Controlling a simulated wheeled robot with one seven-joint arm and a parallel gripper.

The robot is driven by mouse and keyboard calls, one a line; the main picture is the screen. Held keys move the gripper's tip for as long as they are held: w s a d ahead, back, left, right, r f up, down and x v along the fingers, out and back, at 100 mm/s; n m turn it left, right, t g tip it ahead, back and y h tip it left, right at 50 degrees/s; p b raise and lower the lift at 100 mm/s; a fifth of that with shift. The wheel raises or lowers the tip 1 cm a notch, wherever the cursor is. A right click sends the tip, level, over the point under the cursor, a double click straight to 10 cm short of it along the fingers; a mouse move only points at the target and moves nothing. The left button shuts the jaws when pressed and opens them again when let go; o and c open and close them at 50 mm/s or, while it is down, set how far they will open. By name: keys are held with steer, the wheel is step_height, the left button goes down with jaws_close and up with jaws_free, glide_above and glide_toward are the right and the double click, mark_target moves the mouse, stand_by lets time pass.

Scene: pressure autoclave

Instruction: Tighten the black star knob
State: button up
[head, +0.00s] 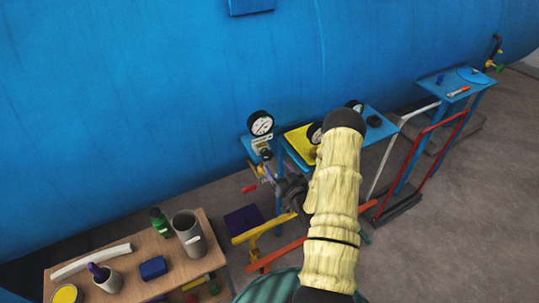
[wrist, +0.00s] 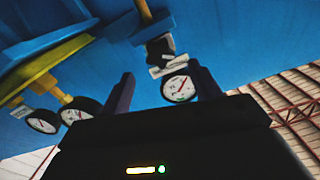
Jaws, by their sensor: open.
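A small black knob-like part (head: 266,154) sits on a fitting just below a white-faced gauge (head: 261,123) and a white tag. In the wrist view, which looks upside down, this black part (wrist: 160,47) shows between and beyond my fingertips; its star shape is not clear. My gripper (head: 268,174) is open, its purplish fingers pointing at the fitting from the right and below. In the wrist view the gripper (wrist: 163,73) has a finger on each side of the tag and gauge. I see no clear contact with the knob.
A blue stand (head: 375,110) behind my arm carries a yellow plate and more gauges. A wooden table (head: 125,268) with cups and a green bottle is at lower left. Yellow and red bars lie beside my arm. A red-framed trolley (head: 422,160) stands right; a blue tank wall fills the back.

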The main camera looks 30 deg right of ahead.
mark_target(268, 156)
steer(key=w+p, duration=0.2)
steer(key=w, duration=0.4)
steer(key=shift+w+a, duration=0.15)
steer(key=shift+w, duration=0.1)
steer(key=c, duration=1)
